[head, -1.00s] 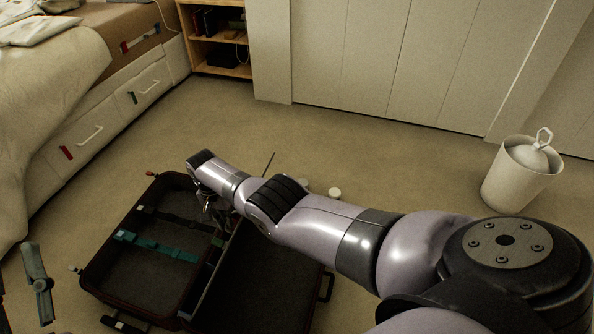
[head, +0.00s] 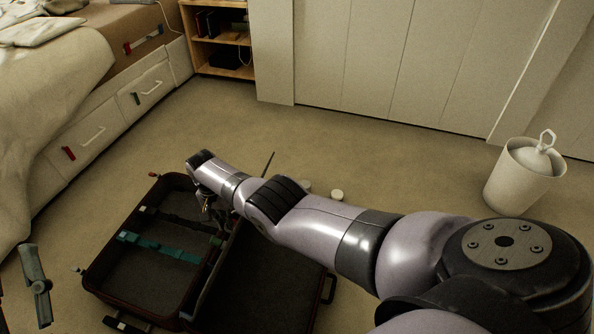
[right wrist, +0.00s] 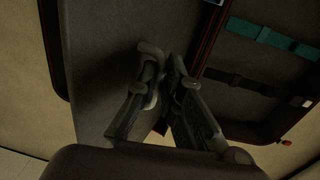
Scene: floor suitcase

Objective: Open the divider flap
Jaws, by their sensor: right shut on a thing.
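An open dark suitcase (head: 104,289) lies on the floor, seen in the head view. Its left half is an open tray with a teal strap (head: 160,247) and a dark strap across it. The divider flap (head: 212,272) stands up near the seam between the halves, seen nearly edge-on. My right gripper (head: 207,208) is at the flap's far end. In the right wrist view its fingers (right wrist: 163,70) are closed together at the grey flap (right wrist: 98,70); the exact grip is dark and partly hidden. My left gripper (head: 20,268) shows partly at the left edge, fingers apart, empty.
A bed with drawers (head: 95,130) stands at the left. A white bin (head: 518,180) stands at the right. Small round white items (head: 337,195) lie beyond the suitcase. My right arm covers part of the suitcase's right half.

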